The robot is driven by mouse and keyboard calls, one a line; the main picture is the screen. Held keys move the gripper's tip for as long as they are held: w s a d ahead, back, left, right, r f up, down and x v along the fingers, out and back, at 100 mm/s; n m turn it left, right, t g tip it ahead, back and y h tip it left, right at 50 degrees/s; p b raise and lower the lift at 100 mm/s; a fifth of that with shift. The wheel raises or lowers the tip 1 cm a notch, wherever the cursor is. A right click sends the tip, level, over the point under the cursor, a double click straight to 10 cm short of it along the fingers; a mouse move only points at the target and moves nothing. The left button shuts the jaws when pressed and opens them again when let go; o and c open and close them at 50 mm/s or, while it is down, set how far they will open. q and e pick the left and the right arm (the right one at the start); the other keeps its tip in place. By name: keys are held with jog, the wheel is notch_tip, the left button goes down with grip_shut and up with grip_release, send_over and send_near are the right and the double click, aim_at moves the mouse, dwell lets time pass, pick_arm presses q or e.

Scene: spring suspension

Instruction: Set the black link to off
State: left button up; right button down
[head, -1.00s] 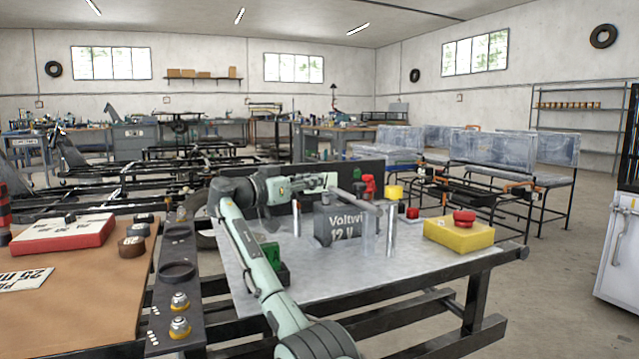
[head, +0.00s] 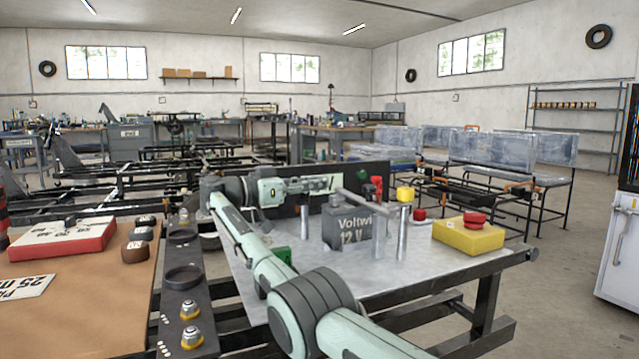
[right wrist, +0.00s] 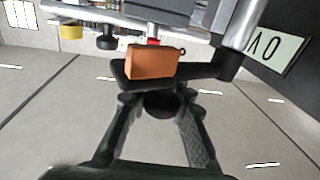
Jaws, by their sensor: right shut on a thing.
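My right gripper (right wrist: 162,108) has its black fingers closed in on a dark rounded part under a black bar, which I take for the black link (right wrist: 205,72). An orange block (right wrist: 152,62) stands against this bar. The fingertips and the link are hard to tell apart there. A pale plate with letters (right wrist: 275,48) shows beside the bar; I cannot read an off mark. My left gripper is not in view.
Metal posts (head: 402,235) stand by the battery, close to my wrist. A yellow box with a red button (head: 468,238) sits at the bench's right. A brown-topped table (head: 90,305) with a red box (head: 62,240) is at left. Open floor lies right.

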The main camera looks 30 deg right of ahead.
jog(key=c, duration=1.4)
grip_release()
jog(key=shift+o, duration=0.2)
jog(key=shift+a, duration=0.1)
jog(key=a, duration=0.7)
jog(key=shift+a, duration=0.15)
jog(key=shift+s, duration=0.1)
